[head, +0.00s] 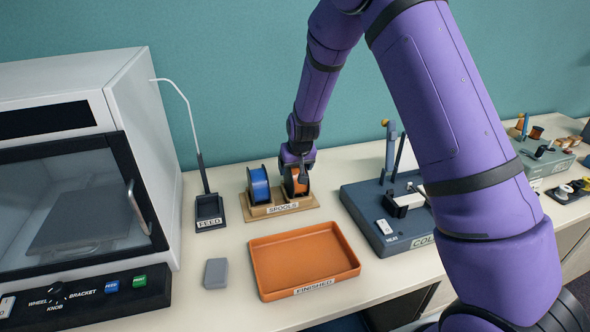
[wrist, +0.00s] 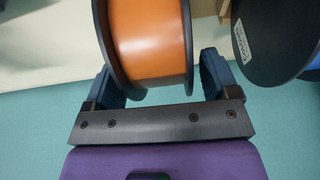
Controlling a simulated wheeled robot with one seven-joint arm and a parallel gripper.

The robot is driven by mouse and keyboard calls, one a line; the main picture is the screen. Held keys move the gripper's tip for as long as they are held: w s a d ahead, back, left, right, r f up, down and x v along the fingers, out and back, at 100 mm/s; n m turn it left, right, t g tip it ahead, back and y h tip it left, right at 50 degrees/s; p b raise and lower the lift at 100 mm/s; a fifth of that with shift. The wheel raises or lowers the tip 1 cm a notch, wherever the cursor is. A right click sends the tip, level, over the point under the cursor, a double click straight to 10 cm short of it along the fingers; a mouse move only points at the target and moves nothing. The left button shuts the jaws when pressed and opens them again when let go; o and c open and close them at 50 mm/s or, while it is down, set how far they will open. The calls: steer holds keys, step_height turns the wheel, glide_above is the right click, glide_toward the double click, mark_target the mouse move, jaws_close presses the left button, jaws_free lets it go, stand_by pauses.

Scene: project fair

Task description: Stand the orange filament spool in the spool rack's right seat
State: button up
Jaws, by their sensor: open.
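The orange filament spool (head: 293,182) stands upright in the right seat of the wooden spool rack (head: 256,213), which is labelled SPOOLS. A blue spool (head: 259,186) stands in the left seat beside it. My gripper (head: 299,172) is at the orange spool from above and behind. In the wrist view my open jaws (wrist: 166,78) lie on either side of the orange spool (wrist: 148,38), around its black flanges. Small gaps seem to show, but contact is hard to tell. The blue spool's dark flange (wrist: 275,35) shows at the right there. My gripper hides part of the orange spool in the head view.
An orange tray (head: 345,268) labelled FINISHED lies in front of the rack. A FEED holder (head: 210,222) with a tall bent tube and a grey block (head: 216,273) are at left. A printer (head: 80,190) stands far left. A dark blue-grey station (head: 375,240) is at right.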

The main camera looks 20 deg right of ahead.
steer(key=v, duration=1.1)
steer(key=s+d+r, duration=0.3)
steer(key=s+r, duration=0.7)
steer(key=s, duration=0.3)
steer(key=s+d+r, duration=0.3)
steer(key=s+r, duration=0.7)
steer(key=s, duration=1.4)
steer(key=shift+s+d+r+t, duration=0.2)
steer(key=shift+d+r+t, duration=0.1)
steer(key=shift+d+r, duration=0.15)
